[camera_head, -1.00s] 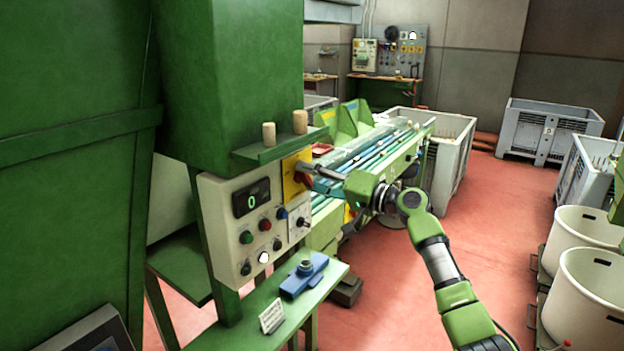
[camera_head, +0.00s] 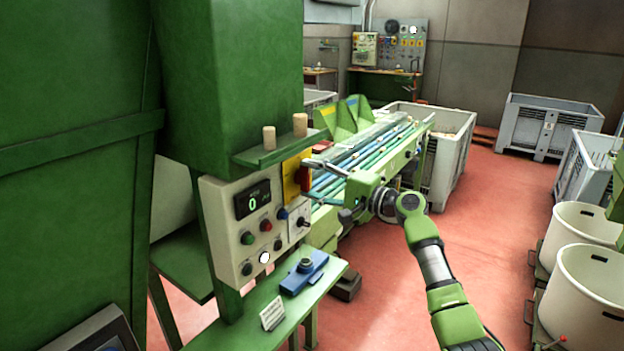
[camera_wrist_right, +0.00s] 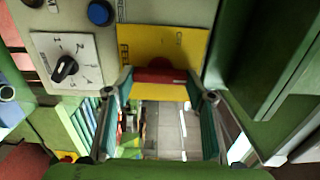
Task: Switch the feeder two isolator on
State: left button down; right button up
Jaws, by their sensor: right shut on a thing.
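The isolator is a red handle (camera_head: 304,179) on a yellow plate (camera_head: 291,178) at the right edge of the grey control panel (camera_head: 227,207). My right gripper (camera_head: 312,180) is shut on the handle. The handle stands about upright in the head view. In the wrist view the red handle (camera_wrist_right: 158,76) lies between the fingertips, in front of the yellow plate (camera_wrist_right: 185,45). Partly hidden lettering starting "FEE" and a small mark show on the plate. My left gripper is not in view.
A black selector knob (camera_wrist_right: 64,68) and a blue button (camera_wrist_right: 100,12) sit close by. A green shelf (camera_head: 280,150) with two corks is above the panel. A blue device (camera_head: 304,272) lies on the ledge below. The conveyor (camera_head: 375,155) runs behind my gripper.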

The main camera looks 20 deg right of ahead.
dwell(0.3)
jog(key=o, duration=1.1)
jog(key=shift+d, duration=0.1)
jog(key=v, duration=1.2)
